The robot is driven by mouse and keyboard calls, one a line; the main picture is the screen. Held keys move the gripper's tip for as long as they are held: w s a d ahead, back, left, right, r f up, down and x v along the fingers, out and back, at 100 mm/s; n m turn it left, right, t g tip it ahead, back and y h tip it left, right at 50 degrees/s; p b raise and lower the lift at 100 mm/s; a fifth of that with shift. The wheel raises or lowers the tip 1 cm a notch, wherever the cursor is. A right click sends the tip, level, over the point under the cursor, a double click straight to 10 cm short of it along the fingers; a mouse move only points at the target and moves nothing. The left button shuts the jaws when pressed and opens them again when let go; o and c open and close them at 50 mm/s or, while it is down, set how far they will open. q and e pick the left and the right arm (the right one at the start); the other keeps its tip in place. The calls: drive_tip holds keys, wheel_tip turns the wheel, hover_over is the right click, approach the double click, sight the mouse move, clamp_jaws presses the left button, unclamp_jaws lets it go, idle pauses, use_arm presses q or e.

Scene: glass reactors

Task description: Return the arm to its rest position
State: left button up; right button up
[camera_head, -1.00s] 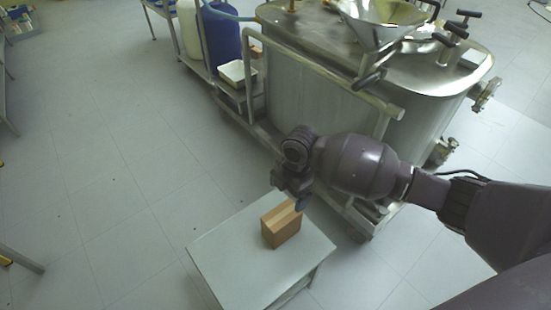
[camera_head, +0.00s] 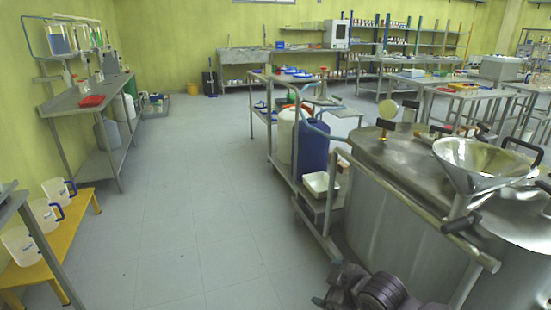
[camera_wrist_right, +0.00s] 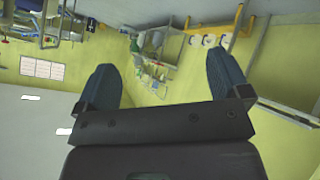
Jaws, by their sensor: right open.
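My right gripper (camera_head: 338,285) shows at the bottom edge of the head view, with part of my dark arm beside it. It is in front of the steel reactor vessel, to the lower left of it in the picture. In the right wrist view, the two blue-grey fingers of the gripper (camera_wrist_right: 165,80) are spread wide with nothing between them. The rest of the right arm is cut off by the frame. My left gripper is not in view.
The steel reactor (camera_head: 395,205) with a metal funnel (camera_head: 485,158) stands close at right. A cart with a blue drum (camera_head: 312,152) is beside it. A yellow bench (camera_head: 75,225) with clear jugs is at left. The floor (camera_head: 190,215) between is clear.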

drive_tip(key=s+d+r+m+t+h+p, duration=0.1)
drive_tip(key=s+d+m+t+p, duration=0.2)
drive_tip(key=s, duration=0.4)
drive_tip(key=s+d+r+m+t+h+p, duration=0.1)
drive_tip(key=s+d+r+m+t, duration=0.1)
drive_tip(key=s+d+m, duration=0.45)
drive_tip(key=s+d+f+m+g+h+p, duration=0.1)
drive_tip(key=s+d+f, duration=0.1)
drive_tip(key=s, duration=0.8)
drive_tip(key=s+d+f+m+g+h+p, duration=0.1)
drive_tip(key=s+f, duration=0.3)
drive_tip(key=s, duration=0.6)
drive_tip(key=shift+d+f+h+p, duration=0.4)
drive_tip(key=shift+d+h+p, duration=0.2)
drive_tip(key=shift+d+h, duration=0.15)
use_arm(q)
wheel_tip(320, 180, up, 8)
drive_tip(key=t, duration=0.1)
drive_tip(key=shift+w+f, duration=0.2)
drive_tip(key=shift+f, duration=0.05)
use_arm(e)
drive_tip(key=shift+s+d+f+g, duration=0.1)
drive_tip(key=shift+s+g, duration=0.15)
drive_tip(key=shift+g, duration=0.05)
drive_tip(key=shift+c, duration=0.2)
